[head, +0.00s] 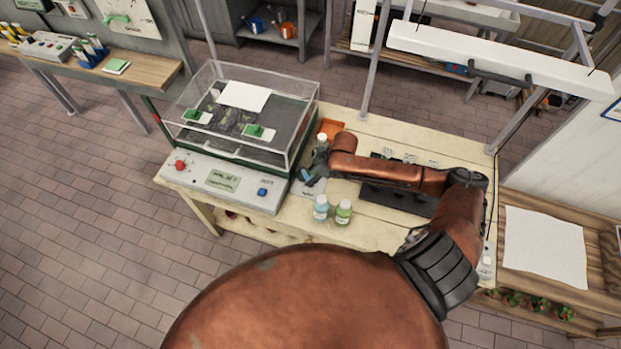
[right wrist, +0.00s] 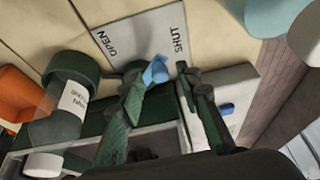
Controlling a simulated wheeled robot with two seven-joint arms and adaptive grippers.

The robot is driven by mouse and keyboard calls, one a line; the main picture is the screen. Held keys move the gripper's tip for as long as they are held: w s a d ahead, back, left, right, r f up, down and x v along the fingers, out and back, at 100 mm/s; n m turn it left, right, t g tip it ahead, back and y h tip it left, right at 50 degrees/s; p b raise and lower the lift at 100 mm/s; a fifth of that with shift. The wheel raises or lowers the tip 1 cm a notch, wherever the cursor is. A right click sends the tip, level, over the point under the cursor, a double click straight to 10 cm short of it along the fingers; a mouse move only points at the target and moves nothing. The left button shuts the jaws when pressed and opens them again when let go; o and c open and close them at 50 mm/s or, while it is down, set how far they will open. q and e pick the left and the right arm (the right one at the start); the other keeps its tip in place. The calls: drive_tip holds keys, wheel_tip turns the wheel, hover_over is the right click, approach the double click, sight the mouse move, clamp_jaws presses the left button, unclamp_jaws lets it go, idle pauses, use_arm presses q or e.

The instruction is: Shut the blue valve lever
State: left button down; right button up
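The blue valve lever (right wrist: 155,71) shows in the right wrist view below a grey plate (right wrist: 137,35) marked OPEN and SHUT. Its blue end lies nearer the SHUT word; the pivot is partly hidden by a finger, so its exact setting is unclear. My right gripper (right wrist: 165,88) is open, its dark fingers apart, with the lever's blue end between them, close to the left finger. I cannot tell if they touch. In the head view, the right gripper (head: 313,166) hangs over the table beside the glass-covered case, and the lever (head: 305,175) shows as a small blue patch. My left gripper is out of view.
The glass-covered case (head: 215,182) stands left of the gripper, with a red knob and blue button on its front. Two capped bottles, light blue (head: 321,210) and green (head: 343,213), stand close in front. An orange tray (head: 330,127) and a white-capped bottle (head: 322,142) are behind.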

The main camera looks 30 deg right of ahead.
drive_tip(key=shift+x, duration=0.95)
drive_tip(key=shift+c, duration=0.3)
clamp_jaws()
